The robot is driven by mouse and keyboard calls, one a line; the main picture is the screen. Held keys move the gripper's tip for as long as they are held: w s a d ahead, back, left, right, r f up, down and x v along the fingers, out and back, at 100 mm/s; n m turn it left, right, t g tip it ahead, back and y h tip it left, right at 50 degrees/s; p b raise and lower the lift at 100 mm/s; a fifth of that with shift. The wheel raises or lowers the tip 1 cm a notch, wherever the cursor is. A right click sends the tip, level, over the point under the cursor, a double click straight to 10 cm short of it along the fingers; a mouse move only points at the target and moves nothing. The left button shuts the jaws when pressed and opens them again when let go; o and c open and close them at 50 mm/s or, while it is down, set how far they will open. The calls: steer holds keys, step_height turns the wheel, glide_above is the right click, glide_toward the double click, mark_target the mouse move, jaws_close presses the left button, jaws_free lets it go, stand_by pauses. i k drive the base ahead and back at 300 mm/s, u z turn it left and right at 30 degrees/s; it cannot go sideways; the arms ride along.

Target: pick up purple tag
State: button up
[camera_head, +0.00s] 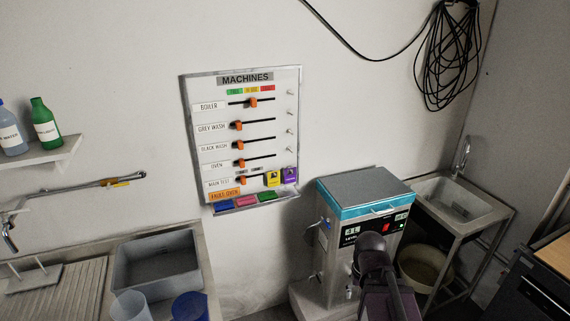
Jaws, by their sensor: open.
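The purple tag (290,175) is at the lower right of the white MACHINES board (222,115) on the wall. It is beside a yellow tag (272,179), at the right end of the bottom slider row. It looks small and flat, with a pale mark that I cannot read. Part of my dark arm shows at the lower right, in front of the steel machine. No gripper fingers show, and nothing covers the purple tag.
The steel machine with a teal band (350,207) stands below and right of the board. Blue, pink and green tags lie on the board's bottom ledge (259,203). A grey sink basin (158,258) and cups are at lower left. Another sink (458,197) is at right.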

mark_target(291, 178)
steer(key=k, duration=0.65)
steer(key=u, duration=0.55)
steer(key=i, duration=1.3)
steer(key=z, duration=0.45)
steer(key=i, duration=0.5)
steer(key=z, duration=0.4)
